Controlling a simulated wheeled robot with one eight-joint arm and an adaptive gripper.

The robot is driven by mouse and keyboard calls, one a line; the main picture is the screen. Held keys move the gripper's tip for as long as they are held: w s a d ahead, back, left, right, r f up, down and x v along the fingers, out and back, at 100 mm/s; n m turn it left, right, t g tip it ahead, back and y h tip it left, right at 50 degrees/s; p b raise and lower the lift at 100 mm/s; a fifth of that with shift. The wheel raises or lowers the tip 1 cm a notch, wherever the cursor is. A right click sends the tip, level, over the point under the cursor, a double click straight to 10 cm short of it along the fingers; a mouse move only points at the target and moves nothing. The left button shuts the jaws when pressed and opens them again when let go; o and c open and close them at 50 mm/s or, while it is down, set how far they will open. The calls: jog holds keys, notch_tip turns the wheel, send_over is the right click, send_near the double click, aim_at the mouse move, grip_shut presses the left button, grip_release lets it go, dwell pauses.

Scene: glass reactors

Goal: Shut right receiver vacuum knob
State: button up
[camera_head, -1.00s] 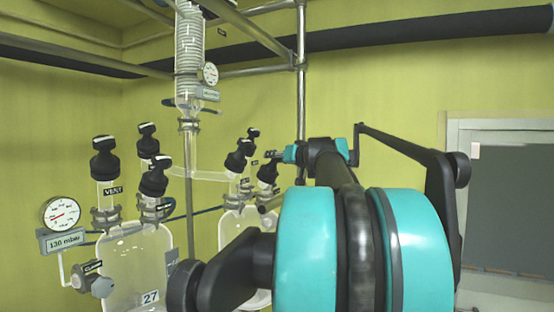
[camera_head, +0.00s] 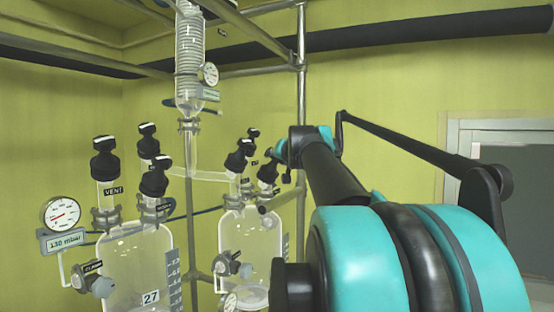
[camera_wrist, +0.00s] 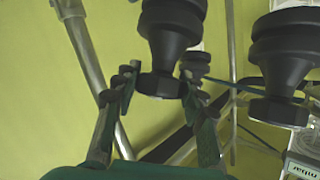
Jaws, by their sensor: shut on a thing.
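The right receiver (camera_head: 252,245) is a glass vessel with several black knobs on top, among them one (camera_head: 240,158) at its left and one (camera_head: 268,172) at its right. Their labels are too small to read, so I cannot tell which is the vacuum knob. In the wrist view my gripper (camera_wrist: 160,84) has its fingers on both sides of the lower, narrower part of a black knob (camera_wrist: 172,40) and is shut on it. In the head view my gripper is at the right receiver's top right, mostly hidden by my arm.
The left receiver (camera_head: 130,262), numbered 27, has black knobs and a gauge (camera_head: 61,214). A glass coil condenser (camera_head: 189,60) hangs above. Metal poles (camera_head: 301,80) frame the rig. Another black knob (camera_wrist: 282,55) is close right of my gripper. A grey door (camera_head: 510,215) stands right.

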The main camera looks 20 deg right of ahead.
jog(key=o, duration=1.2)
jog(key=shift+c, duration=0.2)
jog(key=s+r, duration=0.2)
jog(key=s, duration=0.9)
jog(key=shift+s+a+r, duration=0.15)
jog(key=shift+s+a, duration=0.1)
jog(key=shift+s, duration=0.15)
